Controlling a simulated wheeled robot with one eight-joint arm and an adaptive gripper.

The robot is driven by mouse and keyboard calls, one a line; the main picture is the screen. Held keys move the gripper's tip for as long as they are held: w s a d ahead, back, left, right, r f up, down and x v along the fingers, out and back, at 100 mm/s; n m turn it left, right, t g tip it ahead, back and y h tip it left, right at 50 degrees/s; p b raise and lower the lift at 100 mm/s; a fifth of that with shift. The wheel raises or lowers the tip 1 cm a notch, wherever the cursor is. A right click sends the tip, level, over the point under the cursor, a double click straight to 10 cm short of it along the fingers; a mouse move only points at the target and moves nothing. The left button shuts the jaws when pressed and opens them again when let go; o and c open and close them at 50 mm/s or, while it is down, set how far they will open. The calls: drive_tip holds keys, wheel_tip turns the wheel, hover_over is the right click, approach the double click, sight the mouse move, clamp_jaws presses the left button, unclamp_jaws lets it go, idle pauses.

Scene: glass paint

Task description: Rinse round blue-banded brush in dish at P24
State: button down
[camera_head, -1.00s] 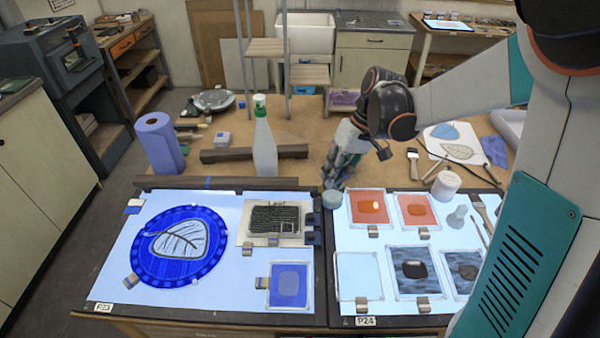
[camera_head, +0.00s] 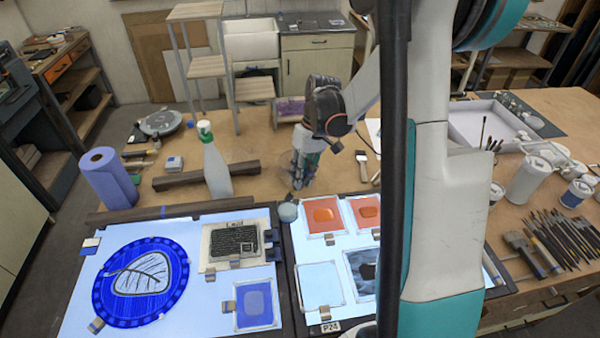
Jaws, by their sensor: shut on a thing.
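A small round grey-blue dish (camera_head: 288,212) stands at the upper left corner of the P24 light panel (camera_head: 310,248), by its label (camera_head: 330,327). My gripper (camera_head: 299,184) points down just behind the dish and a little to its right in the picture, apart from it in the picture. Its height above the table is hard to judge. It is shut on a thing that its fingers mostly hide. I take this to be the round blue-banded brush, but its band and tip cannot be made out.
A spray bottle (camera_head: 216,168) and a dark wooden bar (camera_head: 245,170) stand left of my gripper. Orange glass tiles (camera_head: 323,215) lie right of the dish. A flat brush (camera_head: 362,166) lies behind them. My arm hides the right part of P24.

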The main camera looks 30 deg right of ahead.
sight(296, 195)
drive_tip(key=f+b, duration=0.2)
drive_tip(key=f, duration=0.1)
drive_tip(key=f+b, duration=0.1)
drive_tip(key=shift+w+a+f, duration=0.25)
drive_tip(key=shift+w+f, duration=0.05)
drive_tip(key=shift+f, duration=0.1)
drive_tip(key=shift+w+a+f+b, duration=0.2)
drive_tip(key=shift+w+f+b, duration=0.1)
drive_tip(key=shift+f+b, duration=0.2)
drive_tip(key=shift+s+a, duration=0.1)
drive_tip(key=shift+a, duration=0.05)
